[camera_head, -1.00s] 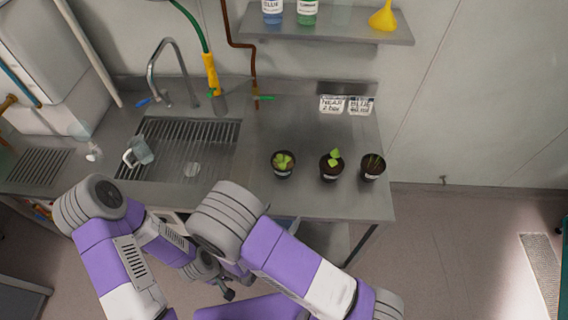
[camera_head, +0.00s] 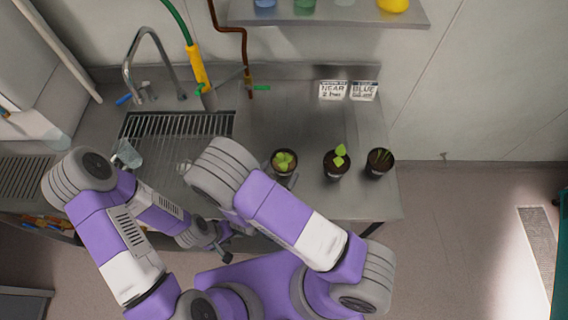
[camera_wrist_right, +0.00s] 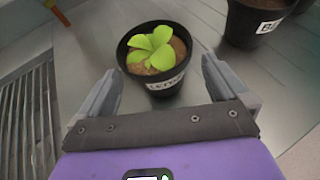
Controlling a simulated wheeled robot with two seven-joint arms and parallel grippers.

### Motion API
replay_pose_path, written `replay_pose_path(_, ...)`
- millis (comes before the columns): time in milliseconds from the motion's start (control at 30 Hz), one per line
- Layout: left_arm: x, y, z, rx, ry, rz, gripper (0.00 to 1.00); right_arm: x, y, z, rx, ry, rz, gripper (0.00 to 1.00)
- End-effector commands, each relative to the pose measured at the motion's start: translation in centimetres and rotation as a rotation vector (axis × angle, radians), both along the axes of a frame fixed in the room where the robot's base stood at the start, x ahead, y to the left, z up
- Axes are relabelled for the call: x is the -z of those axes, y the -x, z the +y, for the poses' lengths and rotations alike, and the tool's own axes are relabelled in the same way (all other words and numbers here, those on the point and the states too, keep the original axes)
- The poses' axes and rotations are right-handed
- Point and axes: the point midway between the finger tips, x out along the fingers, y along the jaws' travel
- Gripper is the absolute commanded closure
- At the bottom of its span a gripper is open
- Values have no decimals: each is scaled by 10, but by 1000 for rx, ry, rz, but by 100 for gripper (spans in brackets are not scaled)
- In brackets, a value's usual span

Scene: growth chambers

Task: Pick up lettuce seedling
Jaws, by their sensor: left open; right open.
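The lettuce seedling (camera_head: 284,160) is a rosette of bright green leaves in a small black pot on the steel counter, leftmost of the row of pots. In the right wrist view the lettuce seedling (camera_wrist_right: 152,47) stands upright, and its pot has a white label beginning "LETT". My right gripper (camera_wrist_right: 163,88) is open and empty, its fingers spread toward the pot's near side, with the pot ahead of them. In the head view most of it is hidden by my arm. My left gripper (camera_head: 222,246) is low at the counter's front edge, with nothing visible in it.
A basil-like seedling (camera_head: 337,161) and a pot with thin shoots (camera_head: 380,162) stand to the right. Small signs (camera_head: 348,90) stand behind. A sink with a drain grid (camera_head: 180,123), a clear jug (camera_head: 128,153) and a faucet (camera_head: 150,62) are to the left. A shelf (camera_head: 330,14) hangs above.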

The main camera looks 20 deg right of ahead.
Motion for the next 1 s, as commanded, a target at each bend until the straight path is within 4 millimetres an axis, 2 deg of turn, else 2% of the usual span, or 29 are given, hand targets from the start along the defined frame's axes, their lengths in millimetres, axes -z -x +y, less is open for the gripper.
replay_pose_path(200, -4, -1, 0, -1, 0, -2, 57, 12, -22, -17, 3, 0, -1, 0)
replay_pose_path(500, -4, -1, 0, 0, 0, -1, 57, 14, -25, -20, 1, 0, 0, 0)
replay_pose_path(800, -4, -1, 0, 0, 0, -1, 57, 14, -25, -20, 2, -1, -1, 46)
replay_pose_path(833, -4, -1, 0, 0, 0, -1, 57, 14, -25, -20, 2, 0, -2, 48)
replay_pose_path(1000, -4, -1, 0, 0, 0, -1, 57, 13, -25, -20, 2, 0, -2, 49)
